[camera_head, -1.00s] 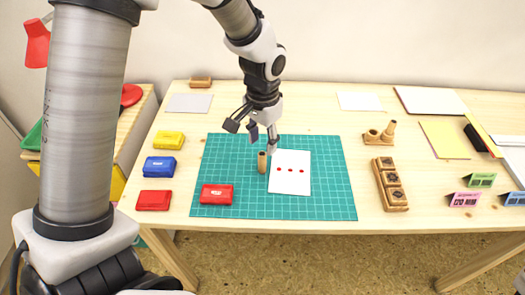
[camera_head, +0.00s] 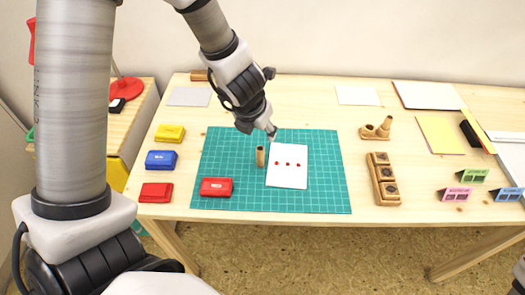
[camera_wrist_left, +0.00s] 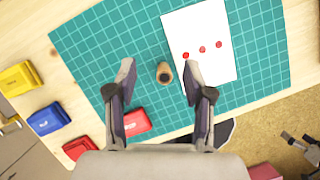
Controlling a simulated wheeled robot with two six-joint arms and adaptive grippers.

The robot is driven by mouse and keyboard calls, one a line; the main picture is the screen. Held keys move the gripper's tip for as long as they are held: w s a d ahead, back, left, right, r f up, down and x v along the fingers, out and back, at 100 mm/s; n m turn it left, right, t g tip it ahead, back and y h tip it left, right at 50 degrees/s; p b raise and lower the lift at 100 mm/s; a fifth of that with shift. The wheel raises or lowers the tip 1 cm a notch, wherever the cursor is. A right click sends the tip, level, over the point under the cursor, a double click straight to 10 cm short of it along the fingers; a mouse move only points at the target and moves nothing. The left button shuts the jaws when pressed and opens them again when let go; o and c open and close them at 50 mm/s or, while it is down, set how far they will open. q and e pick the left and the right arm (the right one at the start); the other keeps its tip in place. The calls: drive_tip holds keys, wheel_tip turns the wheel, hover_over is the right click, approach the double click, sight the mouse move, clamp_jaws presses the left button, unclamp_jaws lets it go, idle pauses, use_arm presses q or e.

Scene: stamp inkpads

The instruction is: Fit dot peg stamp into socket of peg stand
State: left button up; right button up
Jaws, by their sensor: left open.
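The dot peg stamp, a small wooden cylinder (camera_head: 260,157), stands upright on the green mat, left of a white card (camera_head: 287,178) with three red dots. My left gripper (camera_head: 258,130) is behind and above it, seen side-on. In the left wrist view my open fingers (camera_wrist_left: 162,82) lie on either side of the stamp (camera_wrist_left: 164,74), with visible gaps and no contact. The peg stand (camera_head: 376,132), a small wooden base with an upright peg at its right, stands right of the mat. Its socket is too small to make out clearly. A dark jointed part (camera_wrist_left: 303,146), maybe my right gripper, shows at the wrist view's right edge.
A red inkpad (camera_head: 216,187) lies on the mat (camera_head: 325,195). Yellow (camera_head: 170,133), blue (camera_head: 161,160) and red (camera_head: 156,192) pads line the left. A wooden holder (camera_head: 383,181) stands right of the mat, with small folded signs farther right. The mat's right strip is clear.

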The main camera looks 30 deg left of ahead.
sight(261, 154)
use_arm(q)
drive_tip(key=shift+n+g, duration=0.3)
drive_tip(key=shift+g, duration=0.2)
drive_tip(key=f+b, duration=0.1)
drive_tip(key=f, duration=0.1)
drive_tip(key=f+b, duration=0.2)
drive_tip(key=f, duration=0.1)
drive_tip(key=f+b, duration=0.1)
drive_tip(key=f, duration=0.2)
drive_tip(key=shift+s+d+f, duration=0.1)
drive_tip(key=shift+s+d, duration=0.25)
drive_tip(key=shift+w+f+b, duration=0.25)
drive_tip(key=shift+f+b, duration=0.15)
drive_tip(key=shift+f, duration=0.05)
drive_tip(key=shift+r, duration=0.1)
clamp_jaws()
drive_tip(key=shift+r, duration=0.1)
